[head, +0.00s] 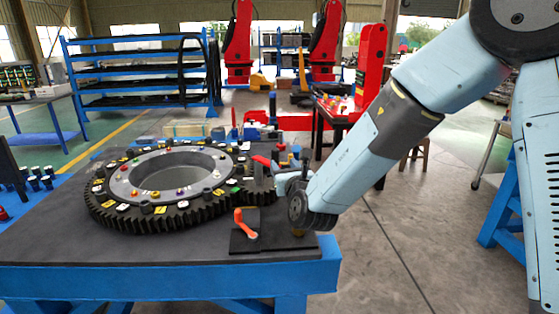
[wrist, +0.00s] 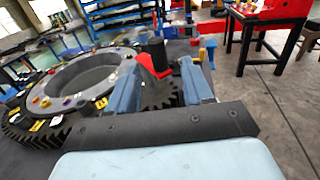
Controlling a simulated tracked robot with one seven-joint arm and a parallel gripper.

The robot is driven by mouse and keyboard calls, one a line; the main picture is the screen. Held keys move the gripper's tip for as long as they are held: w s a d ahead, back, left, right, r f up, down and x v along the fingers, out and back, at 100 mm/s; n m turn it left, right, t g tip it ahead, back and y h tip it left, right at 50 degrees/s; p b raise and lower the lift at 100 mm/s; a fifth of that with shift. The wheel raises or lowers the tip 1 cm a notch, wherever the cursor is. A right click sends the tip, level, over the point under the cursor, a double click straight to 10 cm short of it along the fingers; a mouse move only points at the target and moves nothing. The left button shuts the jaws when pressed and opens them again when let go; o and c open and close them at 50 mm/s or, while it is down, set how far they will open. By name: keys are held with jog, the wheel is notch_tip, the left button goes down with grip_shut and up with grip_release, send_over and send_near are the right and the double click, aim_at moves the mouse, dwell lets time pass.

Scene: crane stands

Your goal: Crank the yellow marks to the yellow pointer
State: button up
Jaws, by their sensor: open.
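A big black toothed ring (head: 148,218) lies flat on the table, with a grey inner ring (head: 127,190) carrying small coloured studs. Yellow and white marks sit around its top, such as a yellow mark (head: 189,204). A red part (wrist: 153,66) and a dark upright cylinder (wrist: 156,50) show beyond the fingers. I cannot make out the yellow pointer surely.
The blue-framed table (head: 150,279) has a dark top. A blue rack (head: 140,68) is behind, and a dark table with a red machine (head: 367,75) is at the back right.

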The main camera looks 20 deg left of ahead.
jog(key=shift+v, duration=2.55)
jog(key=shift+c, duration=0.4)
